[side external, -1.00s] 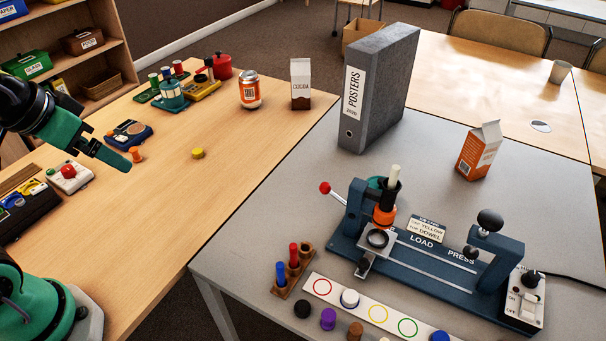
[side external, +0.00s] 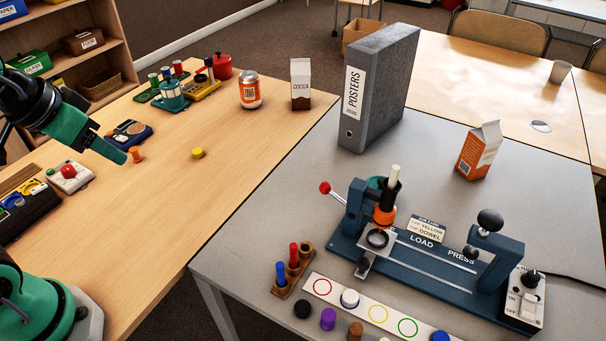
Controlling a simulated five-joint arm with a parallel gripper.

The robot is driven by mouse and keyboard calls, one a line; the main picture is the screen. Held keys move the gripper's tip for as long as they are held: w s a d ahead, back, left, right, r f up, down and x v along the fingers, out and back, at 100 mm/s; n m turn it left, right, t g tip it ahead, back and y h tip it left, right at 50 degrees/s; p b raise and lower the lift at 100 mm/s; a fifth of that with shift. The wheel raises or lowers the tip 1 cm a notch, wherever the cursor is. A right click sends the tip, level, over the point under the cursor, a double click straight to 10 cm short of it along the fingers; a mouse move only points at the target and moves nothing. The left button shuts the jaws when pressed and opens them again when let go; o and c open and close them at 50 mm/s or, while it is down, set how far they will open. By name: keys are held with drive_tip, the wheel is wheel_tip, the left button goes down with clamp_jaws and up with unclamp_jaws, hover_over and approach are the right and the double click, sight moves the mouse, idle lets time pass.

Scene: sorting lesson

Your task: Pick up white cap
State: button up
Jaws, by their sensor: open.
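The white cap (side external: 350,298) sits on the white strip (side external: 322,287) with coloured rings, on the grey table at the lower middle. My gripper (side external: 122,158) is at the left, above the wooden table, far from the white cap. It is open and holds nothing that I can see. Its fingers overlap in this view, so the gap between them is hidden.
A press (side external: 425,245) stands behind the strip. A rack with blue and red pegs (side external: 291,271) is left of it. Black (side external: 302,308), purple (side external: 328,318) and brown (side external: 355,330) caps lie in front. A tall grey binder (side external: 378,90) stands behind. Open wood surface lies around a yellow cap (side external: 198,153).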

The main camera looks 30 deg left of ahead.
drive_tip(key=w+d+m+g+h, duration=0.1)
drive_tip(key=w+d+m+g, duration=0.1)
drive_tip(key=w+d, duration=0.65)
drive_tip(key=m+g+y, duration=0.1)
drive_tip(key=m+g, duration=0.2)
approach(349, 297)
drive_tip(key=shift+w+a, duration=0.1)
drive_tip(key=shift+w, duration=0.15)
drive_tip(key=shift+s+d+f, duration=0.2)
drive_tip(key=shift+d+f, duration=0.1)
drive_tip(key=shift+f, duration=0.1)
drive_tip(key=shift+f, duration=1.2)
drive_tip(key=shift+f, duration=0.1)
drive_tip(key=shift+w+a+f, duration=0.1)
drive_tip(key=shift+f, duration=2.4)
